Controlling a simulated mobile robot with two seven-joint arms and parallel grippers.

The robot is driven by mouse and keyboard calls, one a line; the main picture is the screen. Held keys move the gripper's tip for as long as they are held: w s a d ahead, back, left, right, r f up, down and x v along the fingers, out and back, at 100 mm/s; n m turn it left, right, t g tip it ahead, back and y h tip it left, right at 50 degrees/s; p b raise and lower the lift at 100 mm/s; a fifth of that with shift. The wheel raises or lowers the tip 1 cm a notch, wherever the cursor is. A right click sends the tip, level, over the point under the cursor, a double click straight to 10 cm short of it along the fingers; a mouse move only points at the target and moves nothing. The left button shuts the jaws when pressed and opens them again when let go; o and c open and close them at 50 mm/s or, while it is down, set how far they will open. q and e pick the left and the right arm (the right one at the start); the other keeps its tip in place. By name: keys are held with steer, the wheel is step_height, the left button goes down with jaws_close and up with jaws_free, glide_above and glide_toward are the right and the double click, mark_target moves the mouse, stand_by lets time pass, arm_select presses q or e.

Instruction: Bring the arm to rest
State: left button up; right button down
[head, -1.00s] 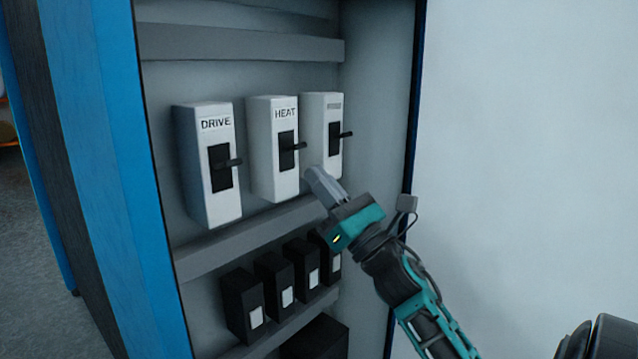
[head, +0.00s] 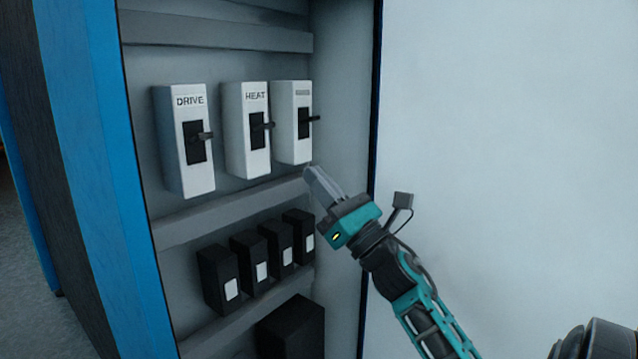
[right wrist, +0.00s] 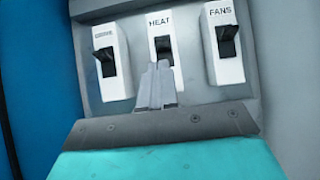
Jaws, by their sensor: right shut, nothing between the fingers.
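My right gripper (head: 318,180) is shut and empty. In the head view it is in front of the cabinet, below and right of the third switch. In the right wrist view its closed fingers (right wrist: 156,86) appear below the HEAT switch (right wrist: 161,35). The DRIVE switch (head: 186,145), the HEAT switch (head: 246,135) and the third switch (head: 291,125) stand in a row; the right wrist view reads the third as FANS (right wrist: 221,45). Their black levers stick out toward the right in the head view. My left gripper is not in view.
The open cabinet has a blue edge (head: 105,160) on the left. Several small black modules (head: 262,258) sit on a lower rail, with a black box (head: 292,325) beneath.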

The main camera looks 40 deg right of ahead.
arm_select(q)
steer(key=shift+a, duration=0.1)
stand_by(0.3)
